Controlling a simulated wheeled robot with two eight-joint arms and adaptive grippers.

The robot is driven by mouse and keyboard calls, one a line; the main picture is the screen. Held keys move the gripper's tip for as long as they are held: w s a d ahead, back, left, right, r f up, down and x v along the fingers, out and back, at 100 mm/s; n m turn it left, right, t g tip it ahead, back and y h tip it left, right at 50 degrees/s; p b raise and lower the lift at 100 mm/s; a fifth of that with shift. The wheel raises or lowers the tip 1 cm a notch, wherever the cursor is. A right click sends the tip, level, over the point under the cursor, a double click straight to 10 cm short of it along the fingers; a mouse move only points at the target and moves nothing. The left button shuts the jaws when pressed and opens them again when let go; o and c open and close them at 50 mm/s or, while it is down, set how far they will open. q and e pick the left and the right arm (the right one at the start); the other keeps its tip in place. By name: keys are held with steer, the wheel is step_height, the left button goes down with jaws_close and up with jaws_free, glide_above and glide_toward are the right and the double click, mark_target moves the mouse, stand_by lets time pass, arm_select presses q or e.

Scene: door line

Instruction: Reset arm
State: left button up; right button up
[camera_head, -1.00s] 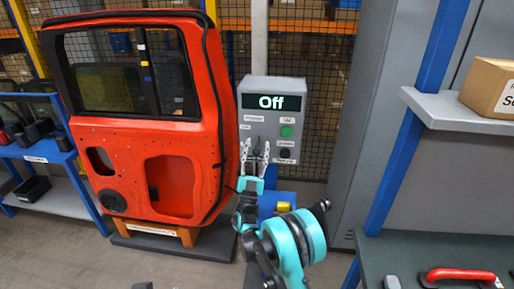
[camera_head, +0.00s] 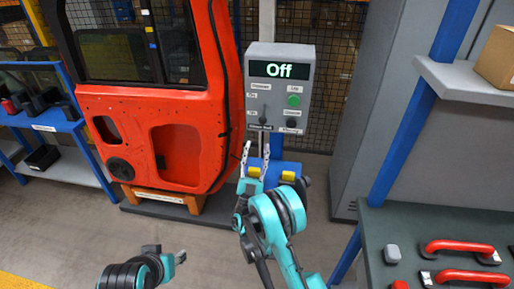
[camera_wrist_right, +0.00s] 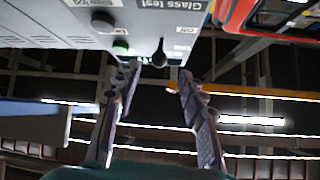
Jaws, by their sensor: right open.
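My right gripper (camera_head: 256,150) is open and empty, just in front of and below the grey control box (camera_head: 304,80). The box's display (camera_head: 280,71) reads "Off". Its face has a green button (camera_head: 294,100), a dark knob (camera_head: 291,123) and a black lever (camera_head: 262,116). In the right wrist view the box looks upside down, and the open fingers (camera_wrist_right: 159,72) stand either side of the lever's round tip (camera_wrist_right: 160,55), apparently apart from it.
A red car door (camera_head: 205,130) stands on a wooden support (camera_head: 165,199) left of the box. A blue post (camera_head: 415,120), a grey shelf (camera_head: 455,85) with a cardboard box (camera_head: 498,58), and a dark bench (camera_head: 440,225) with red handles (camera_head: 458,246) are at right. Floor at lower left is clear.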

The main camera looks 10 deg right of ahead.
steer(key=d+r+m+g+h, duration=0.1)
steer(key=d+r+g+h, duration=0.1)
steer(key=d+r+g, duration=0.3)
steer(key=d+r+m+g+h, duration=0.1)
steer(key=d+m+g+h, duration=0.1)
steer(key=d+g, duration=0.35)
steer(key=s+d+f+n+g+y, duration=0.15)
steer(key=s+d+g, duration=0.35)
steer(key=d, duration=0.5)
steer(key=s+f+n+g+y, duration=0.1)
steer(key=s+f+n+y, duration=0.15)
steer(key=s, duration=0.35)
steer(key=s+f+n+g+y, duration=0.1)
steer(key=s+f+n+y, duration=0.1)
steer(key=s+y, duration=0.35)
steer(key=s+a+f+n+y, duration=0.2)
steer(key=s+a, duration=0.3)
steer(key=s, duration=0.2)
steer(key=s+a+f+n+g+y, duration=0.1)
steer(key=s+a+f+n+y, duration=0.1)
steer(key=s+a, duration=0.4)
steer(key=shift+s+f+n+y, duration=0.4)
steer(key=shift+s+f+y, duration=0.4)
steer(key=shift+s, duration=0.2)
